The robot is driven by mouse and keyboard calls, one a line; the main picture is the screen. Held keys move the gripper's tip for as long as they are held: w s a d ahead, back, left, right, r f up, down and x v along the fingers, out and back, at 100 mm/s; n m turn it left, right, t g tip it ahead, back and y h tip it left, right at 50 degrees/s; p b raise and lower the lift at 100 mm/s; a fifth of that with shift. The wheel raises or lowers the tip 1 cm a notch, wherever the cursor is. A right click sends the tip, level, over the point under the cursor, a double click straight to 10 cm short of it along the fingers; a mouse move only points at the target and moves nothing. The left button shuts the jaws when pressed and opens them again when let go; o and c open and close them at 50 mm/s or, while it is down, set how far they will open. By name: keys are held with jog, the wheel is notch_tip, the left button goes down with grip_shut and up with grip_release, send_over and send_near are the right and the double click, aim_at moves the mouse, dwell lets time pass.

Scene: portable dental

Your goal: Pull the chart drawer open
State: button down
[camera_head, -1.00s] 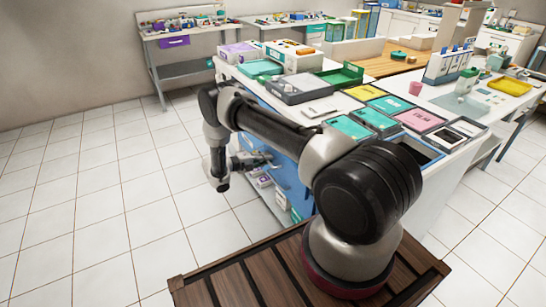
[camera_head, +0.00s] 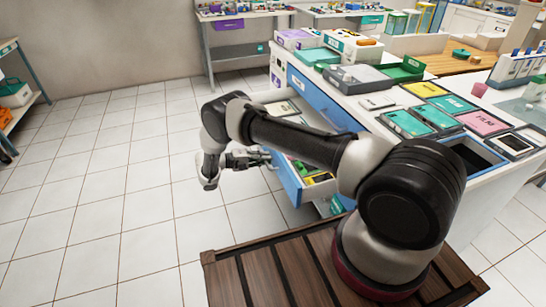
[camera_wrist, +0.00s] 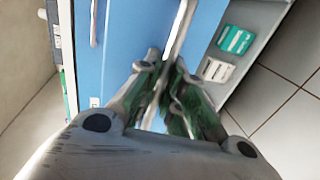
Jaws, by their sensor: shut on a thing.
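The drawer with the blue front (camera_head: 287,184) stands pulled out from the counter, with folders or cards visible inside. My arm crosses in front of it and hides its middle. My gripper (camera_head: 266,159) is at the outer side of the drawer front. In the wrist view, my gripper (camera_wrist: 163,68) is shut on the pale bar handle (camera_wrist: 181,28) of a blue front (camera_wrist: 130,38). The fingertips cover part of the handle. No label on the drawer is readable.
The white counter top (camera_head: 375,118) carries trays, boxes and coloured folders. A blue upper drawer front (camera_head: 318,97) sits under its edge. Open tiled floor (camera_head: 110,215) lies to the left. A shelf unit (camera_head: 14,98) stands at the far left.

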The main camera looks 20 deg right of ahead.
jog(key=shift+v, duration=0.95)
jog(key=shift+f, duration=0.2)
jog(key=c, duration=1.5)
grip_release()
jog(key=shift+c, duration=0.2)
jog(key=v, duration=1.2)
